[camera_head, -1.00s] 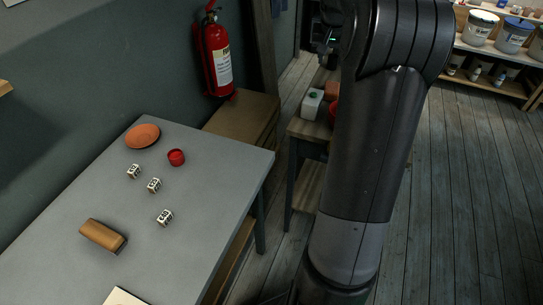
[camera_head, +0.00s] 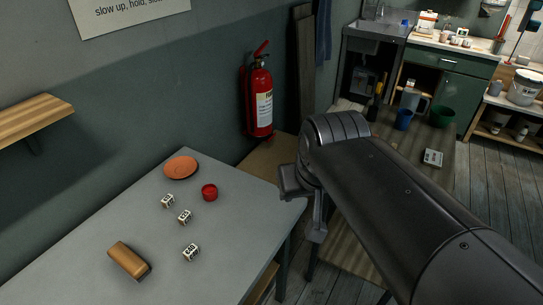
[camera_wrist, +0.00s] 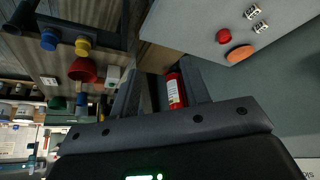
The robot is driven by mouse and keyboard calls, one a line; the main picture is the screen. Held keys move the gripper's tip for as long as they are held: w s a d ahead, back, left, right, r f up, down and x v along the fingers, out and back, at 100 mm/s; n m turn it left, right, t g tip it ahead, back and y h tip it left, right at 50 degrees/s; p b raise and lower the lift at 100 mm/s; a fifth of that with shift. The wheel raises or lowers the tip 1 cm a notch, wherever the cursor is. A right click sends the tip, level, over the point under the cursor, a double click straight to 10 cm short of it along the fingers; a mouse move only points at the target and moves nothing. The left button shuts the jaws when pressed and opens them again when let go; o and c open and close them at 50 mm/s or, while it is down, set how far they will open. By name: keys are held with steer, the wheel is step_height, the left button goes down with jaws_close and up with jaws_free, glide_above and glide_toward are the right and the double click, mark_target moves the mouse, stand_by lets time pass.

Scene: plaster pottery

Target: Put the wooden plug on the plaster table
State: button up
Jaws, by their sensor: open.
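A brown, rounded, wood-coloured piece (camera_head: 128,261), which may be the wooden plug, lies on the grey table (camera_head: 75,270) near its front left in the head view. I cannot tell for sure which table is the plaster table. My gripper (camera_head: 304,203) is open and empty, raised by the right edge of the grey table, well apart from the brown piece. In the wrist view its two dark fingers (camera_wrist: 160,92) stand apart, with the distant fire extinguisher showing between them. The brown piece is not in the wrist view.
An orange dish (camera_head: 181,167), a red cup (camera_head: 209,192) and small lettered cubes (camera_head: 184,217) stand on the grey table. A fire extinguisher (camera_head: 260,98) hangs on the wall. Behind my arm, a wooden bench (camera_head: 345,245) holds blue and green containers.

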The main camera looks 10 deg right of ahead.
steer(key=shift+n+y, duration=0.3)
steer(key=s, duration=0.1)
steer(key=s+a+f, duration=0.1)
steer(key=s+f, duration=0.1)
steer(key=shift+s+a+f, duration=0.1)
steer(key=shift+s+a, duration=0.1)
steer(key=shift+a, duration=0.05)
steer(key=shift+o, duration=0.4)
stand_by(1.0)
